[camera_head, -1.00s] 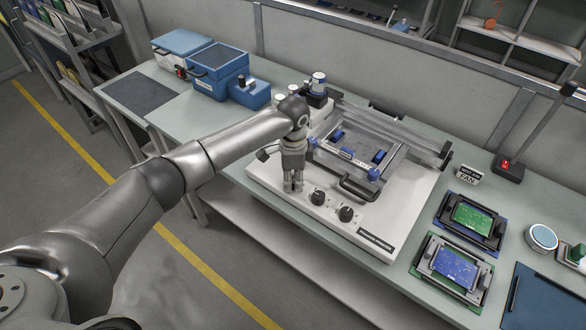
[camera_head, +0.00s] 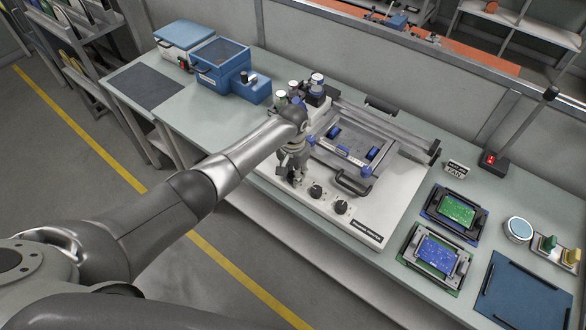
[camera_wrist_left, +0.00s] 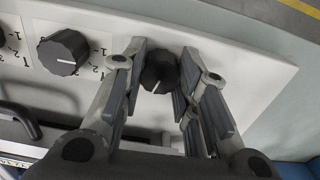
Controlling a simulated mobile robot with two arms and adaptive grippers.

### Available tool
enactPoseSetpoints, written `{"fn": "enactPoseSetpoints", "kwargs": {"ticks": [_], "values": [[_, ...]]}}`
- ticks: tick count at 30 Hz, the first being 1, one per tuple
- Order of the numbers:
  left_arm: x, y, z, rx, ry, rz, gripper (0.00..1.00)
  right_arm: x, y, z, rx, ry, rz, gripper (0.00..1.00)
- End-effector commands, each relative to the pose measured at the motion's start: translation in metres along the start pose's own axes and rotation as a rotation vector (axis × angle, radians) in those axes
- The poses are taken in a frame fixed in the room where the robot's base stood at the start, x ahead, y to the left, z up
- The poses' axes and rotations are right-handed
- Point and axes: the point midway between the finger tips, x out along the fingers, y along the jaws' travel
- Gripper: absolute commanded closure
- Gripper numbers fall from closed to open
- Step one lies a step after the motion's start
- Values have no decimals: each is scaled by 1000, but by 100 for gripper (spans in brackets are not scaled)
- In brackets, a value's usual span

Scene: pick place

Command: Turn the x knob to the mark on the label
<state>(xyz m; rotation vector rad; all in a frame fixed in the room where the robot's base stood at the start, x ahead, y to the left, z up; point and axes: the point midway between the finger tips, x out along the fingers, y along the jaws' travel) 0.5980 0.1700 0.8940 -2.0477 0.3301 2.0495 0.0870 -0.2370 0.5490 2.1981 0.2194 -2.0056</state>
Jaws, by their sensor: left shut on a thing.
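My left gripper (camera_head: 292,180) points down at the front left of a white machine panel (camera_head: 363,225). In the left wrist view the left gripper (camera_wrist_left: 158,82) has its fingers on both sides of a black knob (camera_wrist_left: 157,72), shut on it. A white pointer line shows on this knob. In the head view this knob is hidden by the gripper. A second black knob (camera_wrist_left: 64,52) with a white line stands beside it, with printed numbers around it. The gripped knob's scale is mostly covered. My right gripper is not in view.
A clamp frame with a dark handle (camera_head: 353,184) stands on the machine behind the knobs. Blue boxes (camera_head: 219,62) are at the back left. Circuit boards in holders, a green one (camera_head: 458,210) and a blue one (camera_head: 438,254), lie to the right.

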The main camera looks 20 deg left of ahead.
Motion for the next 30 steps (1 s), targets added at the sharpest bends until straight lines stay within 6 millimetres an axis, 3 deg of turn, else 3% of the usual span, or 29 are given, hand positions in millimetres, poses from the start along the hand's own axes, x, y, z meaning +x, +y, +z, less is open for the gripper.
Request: {"fn": "enactPoseSetpoints", "kwargs": {"ticks": [12,29,30], "values": [[0,0,0,-203,-2,1,95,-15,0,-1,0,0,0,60],[1,0,0,-234,-1,0,95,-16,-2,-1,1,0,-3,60],[1,0,0,-234,-1,0,70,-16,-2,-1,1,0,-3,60]]}}
